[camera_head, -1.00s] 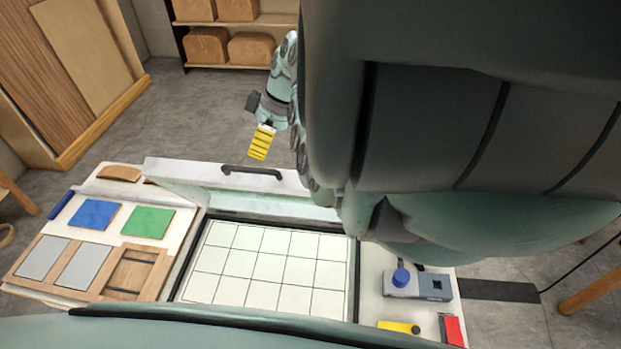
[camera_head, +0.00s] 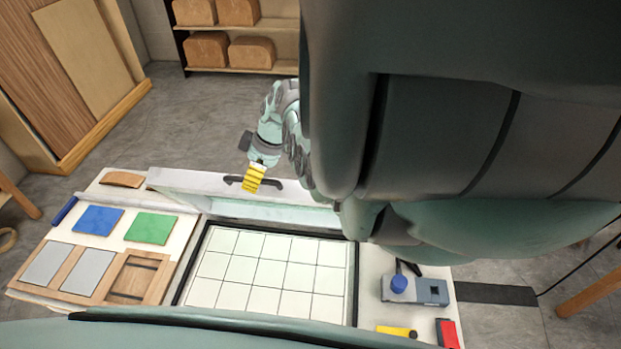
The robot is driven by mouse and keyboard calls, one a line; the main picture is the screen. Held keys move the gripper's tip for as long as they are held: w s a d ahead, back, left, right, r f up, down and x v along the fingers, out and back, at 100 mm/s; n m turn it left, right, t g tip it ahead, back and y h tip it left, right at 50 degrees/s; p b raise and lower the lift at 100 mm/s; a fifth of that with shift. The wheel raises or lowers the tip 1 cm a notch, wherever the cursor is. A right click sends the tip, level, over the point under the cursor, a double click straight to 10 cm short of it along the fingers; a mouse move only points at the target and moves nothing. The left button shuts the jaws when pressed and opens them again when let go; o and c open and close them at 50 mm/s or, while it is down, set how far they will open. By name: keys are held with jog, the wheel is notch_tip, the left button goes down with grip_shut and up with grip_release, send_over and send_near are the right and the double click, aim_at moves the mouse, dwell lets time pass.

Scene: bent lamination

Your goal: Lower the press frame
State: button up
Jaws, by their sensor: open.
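The press frame (camera_head: 180,179) is a pale, raised frame hinged up along the back of the press bed, with a dark handle on its top edge (camera_head: 288,184). The press bed (camera_head: 268,270) is a white gridded surface with a dark rim, lying bare in front of it. My gripper (camera_head: 252,181) has yellow finger pads and hangs at the frame's top edge, over the left part of the handle and hiding some of it. It is open. I cannot tell whether it touches the handle.
Blue (camera_head: 98,220) and green (camera_head: 151,228) squares and a wooden tray with grey plates (camera_head: 88,272) lie left of the bed. A grey device with a blue knob (camera_head: 414,290), a yellow item (camera_head: 396,331) and a red item (camera_head: 448,332) lie right. My arm covers the upper right.

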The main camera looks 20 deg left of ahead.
jog(key=shift+o, duration=0.3)
grip_shut()
dwell(0.4)
